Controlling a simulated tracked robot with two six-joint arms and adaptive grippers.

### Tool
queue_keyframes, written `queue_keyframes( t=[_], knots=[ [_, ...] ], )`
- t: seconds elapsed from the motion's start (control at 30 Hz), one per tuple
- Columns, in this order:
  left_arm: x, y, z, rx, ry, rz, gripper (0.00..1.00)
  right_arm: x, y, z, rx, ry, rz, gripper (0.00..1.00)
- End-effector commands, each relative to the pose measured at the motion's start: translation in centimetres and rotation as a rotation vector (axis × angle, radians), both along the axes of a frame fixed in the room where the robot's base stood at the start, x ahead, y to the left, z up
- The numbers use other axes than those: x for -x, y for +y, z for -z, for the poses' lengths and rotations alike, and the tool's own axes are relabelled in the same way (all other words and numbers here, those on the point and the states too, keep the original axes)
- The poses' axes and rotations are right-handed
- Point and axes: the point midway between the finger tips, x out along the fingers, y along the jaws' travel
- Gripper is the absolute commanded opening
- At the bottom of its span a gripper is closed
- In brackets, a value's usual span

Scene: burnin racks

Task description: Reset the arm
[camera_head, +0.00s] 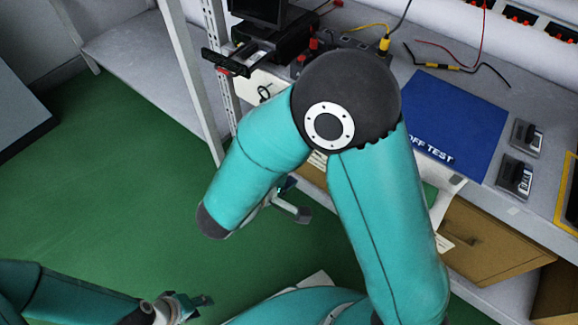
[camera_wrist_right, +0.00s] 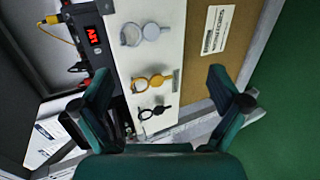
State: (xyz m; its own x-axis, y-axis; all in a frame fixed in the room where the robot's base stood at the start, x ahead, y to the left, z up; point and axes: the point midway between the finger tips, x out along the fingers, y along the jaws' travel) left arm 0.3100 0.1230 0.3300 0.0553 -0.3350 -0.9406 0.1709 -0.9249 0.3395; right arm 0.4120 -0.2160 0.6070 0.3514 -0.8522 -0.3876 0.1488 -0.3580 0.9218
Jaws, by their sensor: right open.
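My right arm (camera_head: 385,220) is teal with a black elbow joint and fills the middle of the head view, bent in front of the workbench. Its gripper (camera_head: 290,205) is mostly hidden behind the forearm there. In the right wrist view my right gripper (camera_wrist_right: 162,85) is open with nothing between its fingers, in front of a white panel. My left gripper (camera_head: 185,305) is low at the left of the head view, over the green floor. It is small and its finger gap cannot be made out.
The workbench holds a blue mat (camera_head: 455,110), small devices (camera_head: 515,177) and loose cables (camera_head: 460,65). A wooden drawer (camera_head: 490,245) sits below. A rack post (camera_head: 190,75) stands at the left. Round-ended items (camera_wrist_right: 152,82) hang on the white panel (camera_wrist_right: 178,45). Open green floor (camera_head: 100,190) lies left.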

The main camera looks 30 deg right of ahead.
Motion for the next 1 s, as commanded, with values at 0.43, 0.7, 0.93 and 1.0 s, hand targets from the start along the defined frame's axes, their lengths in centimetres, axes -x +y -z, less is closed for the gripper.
queue_keyframes(
  t=[0.43, 0.7, 0.93, 1.0],
  knots=[
    [0.0, 0.0, 0.0, 0.0, 0.0, 0.0, 0.4, 1.4, 2.7, -0.9, -0.005, 0.015, 0.005, 0.98],
    [0.0, 0.0, 0.1, 0.0, 0.0, 0.0, 0.4, 6.0, 1.5, 7.6, -0.217, 0.368, 0.106, 0.98],
    [0.0, 0.0, 0.1, 0.0, 0.0, 0.0, 0.4, 15.1, 5.8, 18.4, -0.795, 0.758, 0.282, 0.98],
    [0.0, 0.0, 0.1, 0.0, 0.0, 0.0, 0.4, 16.4, 8.1, 20.4, -0.99, 0.777, 0.327, 0.98]
  ],
)
